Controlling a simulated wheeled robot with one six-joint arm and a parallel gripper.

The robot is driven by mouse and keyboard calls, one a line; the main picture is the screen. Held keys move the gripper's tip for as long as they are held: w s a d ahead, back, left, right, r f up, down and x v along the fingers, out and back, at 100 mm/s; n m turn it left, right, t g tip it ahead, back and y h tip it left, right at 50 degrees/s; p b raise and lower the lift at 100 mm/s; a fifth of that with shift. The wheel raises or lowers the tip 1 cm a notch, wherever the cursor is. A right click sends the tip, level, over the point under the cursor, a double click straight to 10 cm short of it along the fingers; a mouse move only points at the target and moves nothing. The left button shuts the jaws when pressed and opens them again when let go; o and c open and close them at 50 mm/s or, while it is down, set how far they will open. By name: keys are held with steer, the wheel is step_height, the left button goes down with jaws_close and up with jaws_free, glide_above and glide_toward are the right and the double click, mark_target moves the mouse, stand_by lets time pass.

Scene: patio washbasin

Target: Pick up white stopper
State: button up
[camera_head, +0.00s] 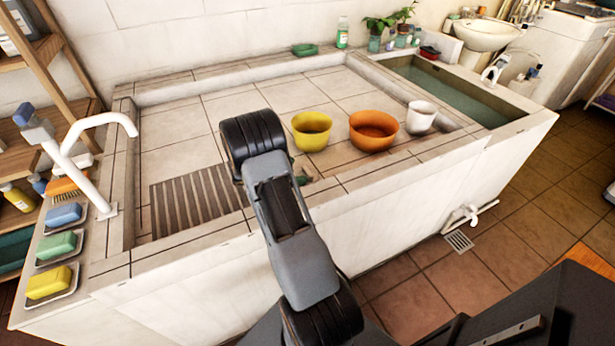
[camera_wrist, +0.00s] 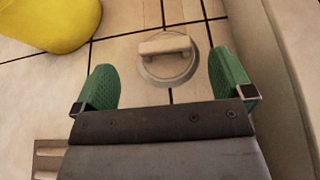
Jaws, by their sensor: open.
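The white stopper (camera_wrist: 166,62) lies on the tiled basin floor in the wrist view. It is a round disc with a raised bar-shaped handle across its top. My gripper (camera_wrist: 170,80) is open, with its two green fingers on either side and the stopper just ahead, between their lines. The fingers do not appear to touch it; I cannot tell their height above it. In the head view my arm hides the stopper, and only a bit of green finger (camera_head: 303,178) shows beside the arm.
A yellow bowl (camera_head: 311,131) stands close by; it also shows in the wrist view (camera_wrist: 45,22). An orange bowl (camera_head: 373,130) and a white cup (camera_head: 421,117) stand farther right. The basin's front wall (camera_wrist: 272,90) runs close to the right finger. A slatted mat (camera_head: 195,200) lies left.

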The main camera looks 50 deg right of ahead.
mark_target(306, 172)
steer(key=shift+s+x, duration=0.15)
steer(key=shift+x, duration=1.15)
steer(key=shift+s+x, duration=0.1)
steer(key=shift+x, duration=1.2)
steer(key=shift+a, duration=0.1)
steer(key=shift+c, duration=0.2)
steer(key=c, duration=0.9)
